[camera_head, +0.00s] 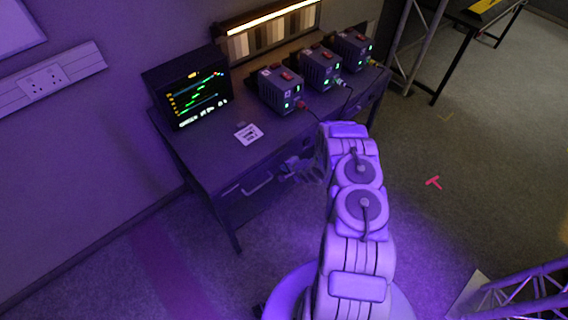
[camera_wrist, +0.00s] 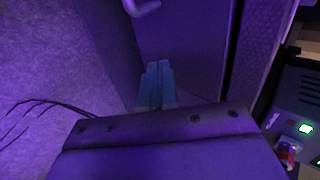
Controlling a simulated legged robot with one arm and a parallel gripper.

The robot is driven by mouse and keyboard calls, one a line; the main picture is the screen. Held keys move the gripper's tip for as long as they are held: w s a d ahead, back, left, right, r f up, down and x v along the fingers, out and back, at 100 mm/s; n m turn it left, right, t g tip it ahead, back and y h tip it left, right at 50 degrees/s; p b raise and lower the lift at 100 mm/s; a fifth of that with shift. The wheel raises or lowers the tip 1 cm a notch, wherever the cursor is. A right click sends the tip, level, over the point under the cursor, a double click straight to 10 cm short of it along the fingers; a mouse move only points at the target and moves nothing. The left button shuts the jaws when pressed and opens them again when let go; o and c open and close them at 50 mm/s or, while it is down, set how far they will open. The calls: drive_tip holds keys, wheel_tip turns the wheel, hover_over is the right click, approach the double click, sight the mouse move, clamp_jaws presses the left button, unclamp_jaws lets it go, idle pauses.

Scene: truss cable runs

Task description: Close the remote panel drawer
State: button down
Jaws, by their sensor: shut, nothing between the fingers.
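A dark desk (camera_head: 205,158) has a drawer front (camera_head: 236,190) below its top, with a pale bar handle (camera_head: 257,184). My gripper (camera_head: 288,169) is at the desk's front side, just right of that handle. In the wrist view the fingers (camera_wrist: 157,84) are together and empty, in front of a flat dark panel (camera_wrist: 185,45) that looks like the drawer front. The curved handle (camera_wrist: 142,7) shows at that view's top edge, apart from the fingers. I cannot tell whether the fingertips touch the panel, or how far out the drawer stands. My arm hides part of the desk front.
On the desk stand a monitor (camera_head: 190,92), several grey boxes with cables, including one box (camera_head: 281,89), and a white card (camera_head: 248,133). Metal trusses stand at the back (camera_head: 412,45) and lower right (camera_head: 520,295). The floor (camera_head: 470,150) to the right is open, with a red mark.

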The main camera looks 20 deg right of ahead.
drive_tip(key=s+d+f+v, duration=0.1)
drive_tip(key=v, duration=1)
drive_tip(key=s+r+n+g+h+b, duration=0.1)
drive_tip(key=s+r+n+g+h, duration=0.2)
drive_tip(key=r, duration=0.9)
drive_tip(key=s+r+n+g+h+b, duration=0.1)
drive_tip(key=s+r+n+g+h, duration=0.15)
drive_tip(key=r, duration=0.95)
drive_tip(key=s+a+r+n+g, duration=0.1)
drive_tip(key=s+a+r+n, duration=0.2)
drive_tip(key=s, duration=0.8)
drive_tip(key=s+a+r+n+g+y+b, duration=0.1)
drive_tip(key=s+a+r+n+g, duration=0.1)
drive_tip(key=s+a+r, duration=0.5)
drive_tip(key=s+a+r+n+g+y+b, duration=0.1)
drive_tip(key=s+a+r, duration=0.5)
drive_tip(key=s, duration=0.9)
drive_tip(key=a+n+g, duration=0.1)
drive_tip(key=n, duration=0.1)
drive_tip(key=shift+a+n, duration=0.25)
drive_tip(key=shift+n, duration=0.1)
